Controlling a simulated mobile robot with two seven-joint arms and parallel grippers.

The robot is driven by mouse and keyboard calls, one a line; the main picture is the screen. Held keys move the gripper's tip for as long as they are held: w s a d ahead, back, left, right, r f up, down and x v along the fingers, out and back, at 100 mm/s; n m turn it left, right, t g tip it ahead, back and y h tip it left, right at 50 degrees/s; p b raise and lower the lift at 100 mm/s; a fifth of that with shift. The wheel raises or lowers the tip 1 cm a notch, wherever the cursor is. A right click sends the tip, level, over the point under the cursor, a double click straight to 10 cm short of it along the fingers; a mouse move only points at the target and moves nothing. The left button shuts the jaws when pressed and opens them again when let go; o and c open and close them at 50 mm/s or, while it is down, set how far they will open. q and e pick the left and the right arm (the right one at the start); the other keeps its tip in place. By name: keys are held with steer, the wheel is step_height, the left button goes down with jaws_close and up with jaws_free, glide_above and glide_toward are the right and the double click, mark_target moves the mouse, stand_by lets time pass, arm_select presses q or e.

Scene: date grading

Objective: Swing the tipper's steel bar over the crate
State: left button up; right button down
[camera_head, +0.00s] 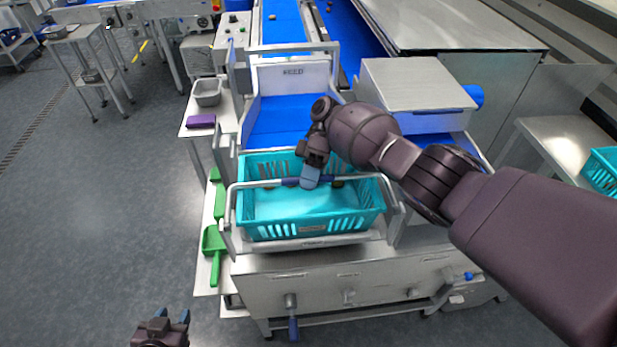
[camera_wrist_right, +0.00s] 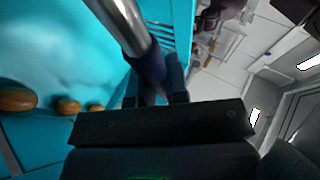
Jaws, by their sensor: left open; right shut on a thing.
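The turquoise crate (camera_head: 310,228) sits in the tipper's cradle (camera_head: 310,243). The tipper's steel bar (camera_head: 258,184) lies across above the crate and its side arms run down both sides; it also shows in the right wrist view (camera_wrist_right: 122,25). A dark blue sleeve (camera_wrist_right: 150,66) covers the bar's middle. My right gripper (camera_head: 310,183) is shut on that sleeve, above the crate's opening. Its fingers partly hide the bar. Several brown dates lie inside the crate, such as one at its left in the wrist view (camera_wrist_right: 17,97). My left gripper (camera_head: 172,315) is open and empty, low at the left, away from the tipper.
A blue belt (camera_head: 285,120) rises behind the crate. A side shelf holds a grey tray (camera_head: 207,92) and a purple block (camera_head: 201,121). A steel box (camera_head: 415,84) stands behind my right arm. The left floor is clear.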

steer(key=c, duration=1.1)
jaws_free()
steer(key=shift+f, duration=0.1)
steer(key=shift+c, duration=0.2)
steer(key=shift+w, duration=0.1)
steer(key=b+v, duration=1)
steer(key=b, duration=0.2)
steer(key=shift+w+b, duration=0.2)
steer(key=shift+b, duration=0.15)
steer(key=shift+d+r, duration=0.15)
steer(key=shift+r, duration=0.2)
